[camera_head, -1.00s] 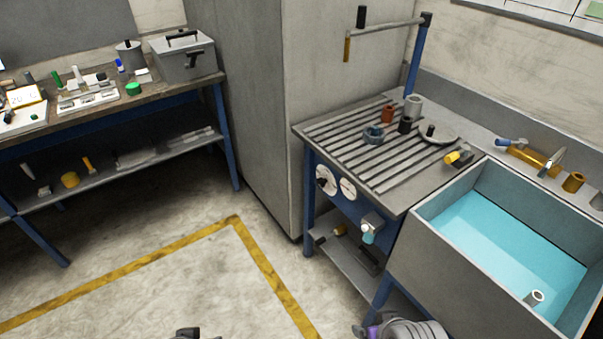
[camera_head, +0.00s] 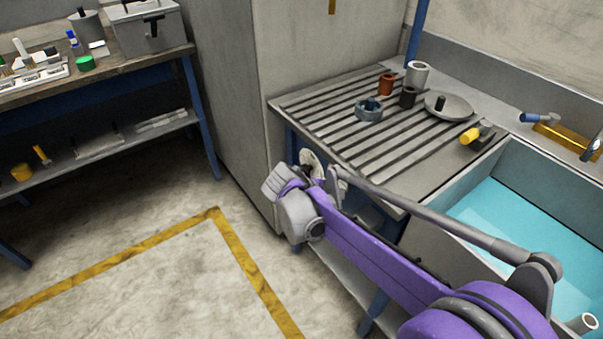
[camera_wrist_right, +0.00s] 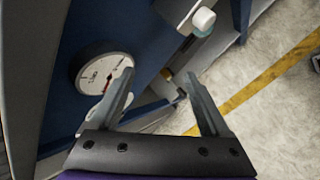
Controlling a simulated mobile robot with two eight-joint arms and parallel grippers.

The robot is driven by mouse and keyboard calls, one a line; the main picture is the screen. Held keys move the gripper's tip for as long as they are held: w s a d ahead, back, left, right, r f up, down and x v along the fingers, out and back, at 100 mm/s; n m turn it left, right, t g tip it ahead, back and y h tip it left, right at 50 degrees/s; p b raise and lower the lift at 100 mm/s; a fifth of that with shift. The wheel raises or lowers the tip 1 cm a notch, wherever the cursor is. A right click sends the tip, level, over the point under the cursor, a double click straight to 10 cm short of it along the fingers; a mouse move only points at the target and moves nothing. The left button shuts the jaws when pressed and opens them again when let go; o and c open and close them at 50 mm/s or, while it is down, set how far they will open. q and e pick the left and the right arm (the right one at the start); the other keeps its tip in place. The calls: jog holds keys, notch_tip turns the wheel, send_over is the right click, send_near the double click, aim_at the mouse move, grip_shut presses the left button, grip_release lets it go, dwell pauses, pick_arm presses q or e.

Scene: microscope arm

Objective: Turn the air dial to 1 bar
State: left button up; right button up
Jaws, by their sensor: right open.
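A white round gauge (camera_wrist_right: 103,75) with a red needle is on the blue panel, left of my right gripper (camera_wrist_right: 160,75) in the right wrist view. Its printed value is too small to read. A second white disc (camera_wrist_right: 92,114) shows just below the gauge, mostly hidden behind my left-hand finger; I cannot make out its knob or marks. My right gripper is open and empty, its fingers apart in front of the panel. In the head view part of a white dial (camera_head: 311,160) shows behind my purple right arm, which hides most of the panel. My left gripper is not in view.
A white-tipped fitting (camera_wrist_right: 203,19) juts from the panel in the right wrist view. Above the panel is a slatted bench top (camera_head: 385,130) with small pots and a disc. A water-filled sink (camera_head: 505,160) stands at right. The floor (camera_head: 130,290) at left is clear.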

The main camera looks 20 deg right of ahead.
jog(key=w+a+f+n+t+h, duration=0.1)
jog(key=w+a+f+n+h, duration=0.1)
jog(key=w, duration=0.5)
jog(key=w+a+f+n+h, duration=0.1)
jog(key=w+a+n+h, duration=0.15)
jog(key=w, duration=0.45)
jog(key=n+t+h, duration=0.2)
jog(key=n+h, duration=0.2)
jog(key=h, duration=0.1)
send_near(303, 171)
jog(key=x, duration=1)
jog(key=shift+a, duration=0.1)
grip_shut()
